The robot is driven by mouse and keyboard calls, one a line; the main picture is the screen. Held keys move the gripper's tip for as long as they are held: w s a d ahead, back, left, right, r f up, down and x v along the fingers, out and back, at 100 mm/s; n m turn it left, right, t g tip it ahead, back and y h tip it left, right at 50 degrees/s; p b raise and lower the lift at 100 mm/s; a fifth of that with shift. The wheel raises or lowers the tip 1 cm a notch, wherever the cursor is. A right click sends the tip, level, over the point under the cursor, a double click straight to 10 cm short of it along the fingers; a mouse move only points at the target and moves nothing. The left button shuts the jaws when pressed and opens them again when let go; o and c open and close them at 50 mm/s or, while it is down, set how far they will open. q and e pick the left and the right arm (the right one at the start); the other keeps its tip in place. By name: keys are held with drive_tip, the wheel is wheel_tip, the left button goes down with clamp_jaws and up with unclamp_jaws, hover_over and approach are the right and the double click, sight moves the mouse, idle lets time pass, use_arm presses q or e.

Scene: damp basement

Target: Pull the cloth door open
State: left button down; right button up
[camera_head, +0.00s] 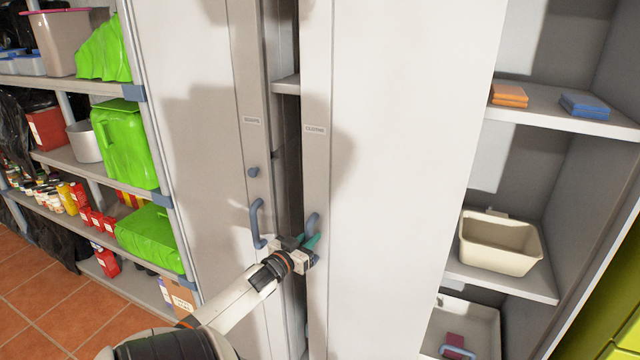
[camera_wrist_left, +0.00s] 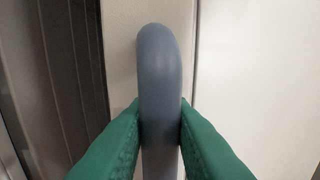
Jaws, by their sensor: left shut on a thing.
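The cloth door (camera_head: 400,150) is a tall pale cabinet door with a small label on its left edge strip. It stands slightly ajar, with a dark gap along its left side. Its blue-grey handle (camera_head: 312,222) is a vertical bar, also large in the left wrist view (camera_wrist_left: 158,80). My left gripper (camera_head: 306,243) has its green fingers on both sides of the handle, shut on it. My right gripper is not in view.
A second pale door (camera_head: 200,150) with its own blue handle (camera_head: 257,222) is left of the gap. Shelves with green containers (camera_head: 122,145) stand at the left. Open shelves at the right hold a beige basin (camera_head: 500,243), orange sponges (camera_head: 509,95) and blue cloths (camera_head: 585,106).

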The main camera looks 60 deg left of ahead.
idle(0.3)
use_arm(q)
drive_tip(key=c, duration=1.3)
unclamp_jaws()
drive_tip(key=shift+b+v, duration=0.8)
drive_tip(key=shift+v, duration=5.25)
